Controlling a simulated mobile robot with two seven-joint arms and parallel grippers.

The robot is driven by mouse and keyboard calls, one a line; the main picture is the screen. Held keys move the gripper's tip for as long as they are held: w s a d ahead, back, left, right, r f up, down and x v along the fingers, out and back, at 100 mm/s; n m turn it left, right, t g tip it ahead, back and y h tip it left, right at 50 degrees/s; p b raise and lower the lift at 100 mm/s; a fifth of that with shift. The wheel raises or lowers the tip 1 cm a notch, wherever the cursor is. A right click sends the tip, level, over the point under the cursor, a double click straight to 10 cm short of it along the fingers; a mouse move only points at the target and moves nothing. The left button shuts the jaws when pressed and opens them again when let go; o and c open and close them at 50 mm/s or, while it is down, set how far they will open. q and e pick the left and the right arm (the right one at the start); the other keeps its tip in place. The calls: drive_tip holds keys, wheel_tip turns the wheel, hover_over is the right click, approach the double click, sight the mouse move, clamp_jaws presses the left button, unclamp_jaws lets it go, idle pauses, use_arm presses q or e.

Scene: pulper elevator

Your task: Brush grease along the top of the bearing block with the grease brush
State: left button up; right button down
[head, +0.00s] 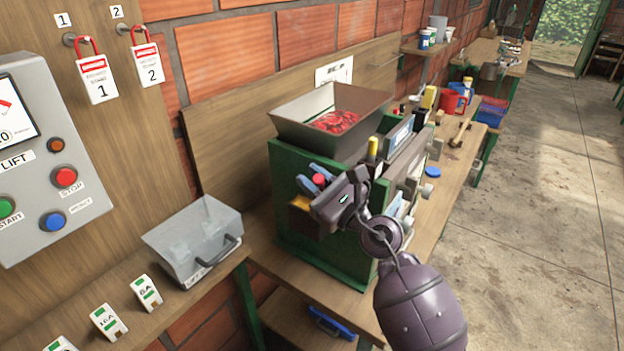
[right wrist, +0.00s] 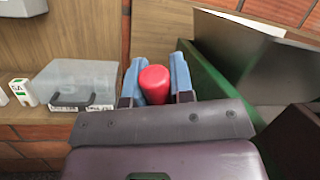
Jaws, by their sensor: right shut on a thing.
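My right gripper (head: 318,180) is in front of the near end of the green machine (head: 325,255). Its blue fingers are shut on a red rounded handle (right wrist: 154,84), which also shows between the fingers in the head view (head: 319,181). The handle looks like that of the grease brush, but the bristles are hidden. A yellow-orange piece (head: 300,202) shows just below the fingers; I cannot tell what it belongs to. I cannot make out the bearing block with certainty; my arm covers part of the machine. My left gripper is out of view.
A metal hopper (head: 300,118) with red contents tops the machine. A clear box (head: 196,240) and small white breakers (head: 146,293) lie on the left ledge. A control panel (head: 40,160) and red padlocks (head: 97,78) are at left. A red mug (head: 449,102) stands farther back.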

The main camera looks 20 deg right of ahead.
wheel_tip(320, 180, up, 7)
drive_tip(key=s+a, duration=0.1)
drive_tip(key=shift+a, duration=0.25)
idle(0.4)
drive_tip(key=shift+s+f, duration=0.1)
drive_tip(key=shift+f, duration=0.05)
